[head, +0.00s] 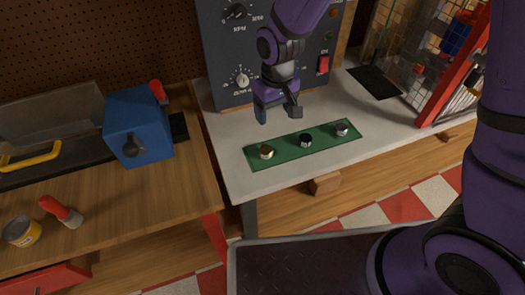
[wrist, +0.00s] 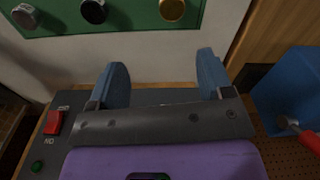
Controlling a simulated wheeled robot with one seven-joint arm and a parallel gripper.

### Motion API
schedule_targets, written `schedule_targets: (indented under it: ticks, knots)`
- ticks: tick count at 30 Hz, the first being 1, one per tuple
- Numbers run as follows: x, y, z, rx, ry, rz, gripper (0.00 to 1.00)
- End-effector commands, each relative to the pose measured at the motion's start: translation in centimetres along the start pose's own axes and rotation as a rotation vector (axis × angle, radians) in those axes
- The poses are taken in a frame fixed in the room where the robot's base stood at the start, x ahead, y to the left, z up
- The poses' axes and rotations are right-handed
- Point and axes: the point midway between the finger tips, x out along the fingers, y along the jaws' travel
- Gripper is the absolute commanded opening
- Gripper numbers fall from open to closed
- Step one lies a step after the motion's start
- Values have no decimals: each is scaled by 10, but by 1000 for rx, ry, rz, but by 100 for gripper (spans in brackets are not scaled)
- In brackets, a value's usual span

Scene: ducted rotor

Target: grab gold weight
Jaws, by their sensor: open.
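The gold weight (head: 267,152) sits at the left end of a green mat (head: 285,151) on the light bench top. In the wrist view the gold weight (wrist: 172,9) shows at the top edge, partly cut off. A black weight (head: 306,140) stands in the middle of the mat and a silver weight (head: 342,129) at its right end. My gripper (head: 277,112) is open and empty, above the bench and behind the mat in the head view. In the wrist view its blue fingers (wrist: 162,75) are spread apart, with the gold weight beyond them.
A grey control panel (head: 240,50) with knobs and a red switch stands behind my gripper. A blue box (head: 137,127) is on the wooden bench at left. A red-framed mesh cage (head: 455,65) stands at right. The bench top around the mat is clear.

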Motion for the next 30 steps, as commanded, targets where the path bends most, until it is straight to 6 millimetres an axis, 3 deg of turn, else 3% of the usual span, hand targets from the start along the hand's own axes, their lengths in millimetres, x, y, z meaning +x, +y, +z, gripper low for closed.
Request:
schedule_targets:
  ticks: [3,7,18,26,30]
  knots:
    - [24,-13,-2,-24,-25,1,74]
    - [36,-19,-3,-34,-33,1,74]
    - [82,-20,-2,-35,-36,1,74]
    - [97,-19,-1,-35,-35,1,74]
    - [115,-17,0,-34,-37,2,74]
